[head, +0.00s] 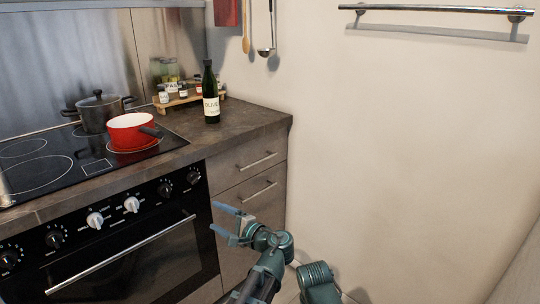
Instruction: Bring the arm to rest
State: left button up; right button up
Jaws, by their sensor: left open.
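My left gripper (222,221) is open and empty, with two blue fingers pointing left. In the head view it shows low in the middle, in front of the lower drawer and the right edge of the oven. I cannot tell how far it is from the drawer front. My green and black arm runs from it to the bottom edge of the view. My right gripper does not show.
The oven (140,270) and drawers (246,165) stand to the left. On the counter are a red pot (131,131), a dark pot (98,111) and a bottle (210,95). A towel rail (435,9) is on the bare right wall.

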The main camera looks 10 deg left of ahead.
pick_arm(q)
jog(key=s+f+n+g+h, duration=0.3)
jog(key=s+f+n+h, duration=0.15)
jog(key=f, duration=0.45)
jog(key=s+f+n+g+h, duration=0.35)
jog(key=s+f+h, duration=0.25)
jog(key=f, duration=0.3)
jog(key=s+d+f+m+g+h, duration=0.15)
jog(key=s+d, duration=0.25)
jog(key=d, duration=0.4)
jog(key=s+d+g+h, duration=0.1)
jog(key=s+d+h, duration=0.1)
jog(key=s+d, duration=0.5)
notch_tip(320, 180, up, 36)
jog(key=w+d+p, duration=0.2)
jog(key=p, duration=3.4)
jog(key=shift+p, duration=0.3)
